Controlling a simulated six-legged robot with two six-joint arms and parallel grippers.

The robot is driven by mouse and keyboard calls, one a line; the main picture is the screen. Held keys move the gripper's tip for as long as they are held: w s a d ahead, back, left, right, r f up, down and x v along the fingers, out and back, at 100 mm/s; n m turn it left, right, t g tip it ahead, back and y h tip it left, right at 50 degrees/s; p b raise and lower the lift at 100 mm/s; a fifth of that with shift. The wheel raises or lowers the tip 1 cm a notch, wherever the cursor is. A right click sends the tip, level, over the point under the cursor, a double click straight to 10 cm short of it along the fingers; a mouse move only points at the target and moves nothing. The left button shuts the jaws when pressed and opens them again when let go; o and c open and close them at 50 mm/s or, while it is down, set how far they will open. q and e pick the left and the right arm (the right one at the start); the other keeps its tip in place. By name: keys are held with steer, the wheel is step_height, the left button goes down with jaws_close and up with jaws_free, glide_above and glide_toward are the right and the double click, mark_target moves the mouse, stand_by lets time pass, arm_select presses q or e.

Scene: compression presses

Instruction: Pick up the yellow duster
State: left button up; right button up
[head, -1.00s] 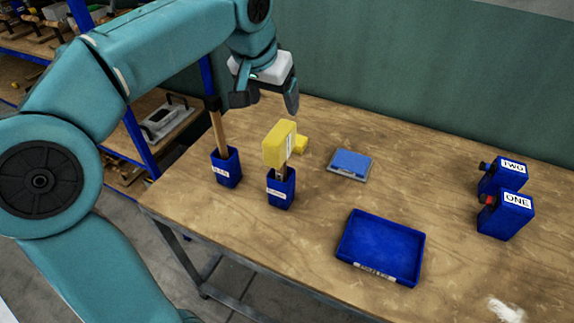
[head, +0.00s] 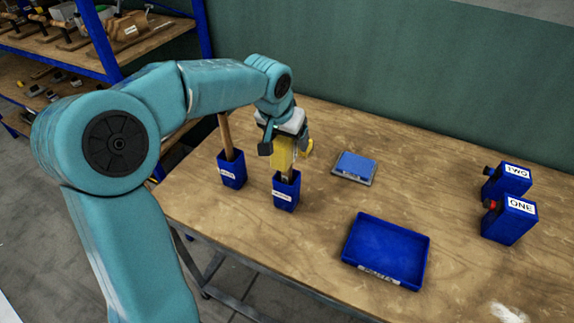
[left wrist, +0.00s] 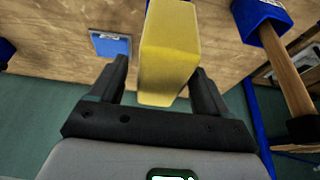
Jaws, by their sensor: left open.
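The yellow duster (head: 284,154) stands upright in a labelled blue holder (head: 286,193) on the wooden table. My left gripper (head: 287,147) is open, with its fingers on either side of the duster's yellow head. In the left wrist view the duster (left wrist: 167,50) rises between the two black fingers (left wrist: 158,85); gaps show on both sides, the one on the right being small. The duster's lower part is hidden in the holder. My right gripper is in neither view.
A second blue holder (head: 232,170) with a wooden handle (head: 226,136) stands just left. A small yellow item, partly hidden, lies behind the duster. A blue pad (head: 354,166), a blue tray (head: 412,278) and boxes labelled ONE (head: 508,222) and TWO (head: 508,181) are to the right.

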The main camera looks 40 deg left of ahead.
arm_select(q)
steer(key=shift+s+r, duration=0.1)
steer(key=shift+s, duration=0.1)
steer(key=c, duration=0.3)
steer(key=shift+w, duration=0.15)
steer(key=c, duration=1)
jaws_close()
steer(key=shift+r, duration=0.1)
